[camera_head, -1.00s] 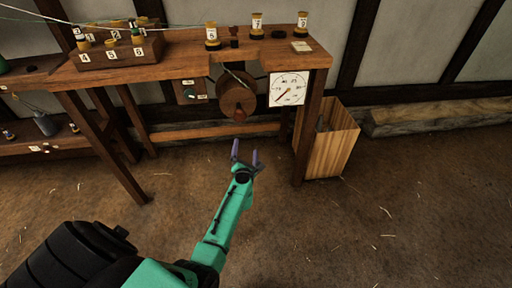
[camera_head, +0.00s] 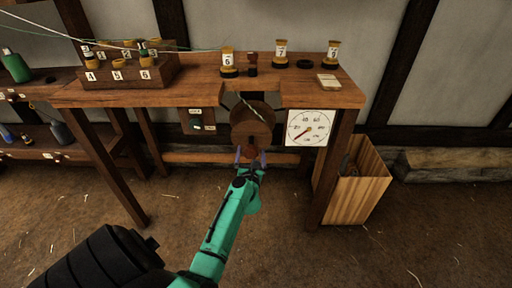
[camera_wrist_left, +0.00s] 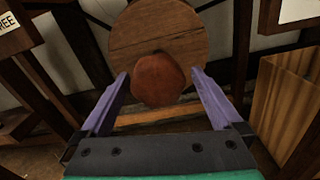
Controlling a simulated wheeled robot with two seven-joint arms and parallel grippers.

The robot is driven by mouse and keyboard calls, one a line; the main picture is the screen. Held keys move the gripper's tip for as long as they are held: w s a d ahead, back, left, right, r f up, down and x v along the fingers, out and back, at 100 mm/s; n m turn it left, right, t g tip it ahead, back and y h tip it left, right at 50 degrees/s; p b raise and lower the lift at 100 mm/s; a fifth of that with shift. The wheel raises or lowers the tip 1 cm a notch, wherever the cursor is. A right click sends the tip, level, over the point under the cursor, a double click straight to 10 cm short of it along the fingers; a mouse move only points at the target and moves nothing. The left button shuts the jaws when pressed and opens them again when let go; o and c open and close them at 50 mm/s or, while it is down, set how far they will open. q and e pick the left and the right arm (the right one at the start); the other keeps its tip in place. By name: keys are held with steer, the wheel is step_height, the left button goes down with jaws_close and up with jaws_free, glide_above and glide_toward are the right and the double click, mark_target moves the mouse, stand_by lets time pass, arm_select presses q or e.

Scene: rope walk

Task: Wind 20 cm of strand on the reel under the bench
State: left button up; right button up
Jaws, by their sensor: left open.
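The wooden reel (camera_head: 253,122) hangs under the bench top (camera_head: 210,91), with a pale strand running down to it. A reddish-brown knob (camera_head: 252,151) sits on the reel's lower face. In the left wrist view the reel (camera_wrist_left: 160,28) fills the top middle and the knob (camera_wrist_left: 158,80) stands in front of it. My left gripper (camera_head: 251,155) is open, its two purple fingers on either side of the knob. In the left wrist view the gripper (camera_wrist_left: 160,95) shows gaps between fingers and knob. A white dial (camera_head: 310,128) with a red needle hangs right of the reel. My right gripper is not in view.
A small switch box (camera_head: 197,121) is left of the reel. A wooden bin (camera_head: 356,182) stands by the bench's right leg (camera_head: 329,170). Numbered spools (camera_head: 281,54) and a spool rack (camera_head: 125,72) stand on the bench. The floor in front is clear.

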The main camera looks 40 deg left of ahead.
arm_select(q)
steer(key=shift+s+r, duration=0.2)
steer(key=c, duration=1.4)
